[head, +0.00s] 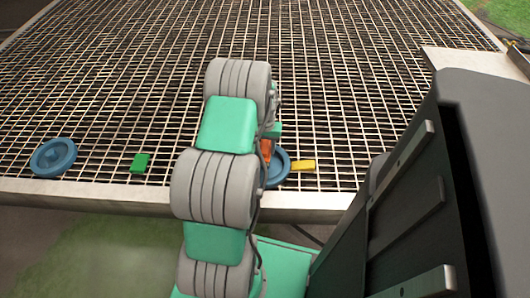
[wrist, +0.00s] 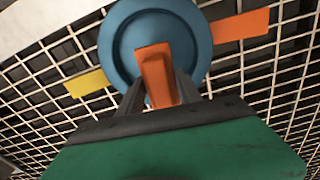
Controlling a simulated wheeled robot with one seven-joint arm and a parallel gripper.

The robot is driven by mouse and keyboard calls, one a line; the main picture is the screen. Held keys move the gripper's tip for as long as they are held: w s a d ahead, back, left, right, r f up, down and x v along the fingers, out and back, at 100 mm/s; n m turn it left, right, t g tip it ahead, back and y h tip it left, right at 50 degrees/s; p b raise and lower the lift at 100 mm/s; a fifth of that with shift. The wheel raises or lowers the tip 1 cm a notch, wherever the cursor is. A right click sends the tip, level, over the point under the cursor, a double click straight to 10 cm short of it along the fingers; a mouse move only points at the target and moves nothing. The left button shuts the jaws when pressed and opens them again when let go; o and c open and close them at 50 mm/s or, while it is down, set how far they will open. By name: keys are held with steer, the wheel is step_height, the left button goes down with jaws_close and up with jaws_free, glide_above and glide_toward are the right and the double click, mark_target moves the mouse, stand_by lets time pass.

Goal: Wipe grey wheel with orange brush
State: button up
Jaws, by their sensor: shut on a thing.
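My gripper (wrist: 160,88) is shut on an orange block-like piece, which I take as the orange brush (wrist: 154,66). In the wrist view the brush overlaps a round blue wheel (wrist: 194,42); whether they touch I cannot tell. In the head view this wheel (head: 283,168) lies near the grating's front edge, partly hidden by my arm, with a bit of orange (head: 266,150) beside it. A second blue wheel (head: 53,157) lies at the far left. Both wheels look blue; I see no grey one. My gripper is mostly hidden behind my arm in the head view.
A yellow block (head: 303,165) lies right of the nearer wheel; it also shows in the wrist view (wrist: 88,82). Another orange piece (wrist: 240,25) lies on that wheel's other side. A green block (head: 140,162) lies between the wheels. The metal grating (head: 330,60) is clear behind.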

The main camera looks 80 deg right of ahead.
mark_target(265, 160)
steer(key=a+p, duration=0.2)
steer(key=a, duration=0.1)
steer(key=shift+s+a+r, duration=0.15)
steer(key=shift+s+a, duration=0.05)
steer(key=shift+s, duration=0.2)
steer(key=shift+s+a+f, duration=0.15)
steer(key=shift+a+f, duration=0.05)
steer(key=shift+a, duration=0.5)
steer(key=shift+r+p, duration=0.15)
steer(key=shift+p, duration=0.15)
step_height(265, 160, up, 8)
steer(key=p, duration=0.6)
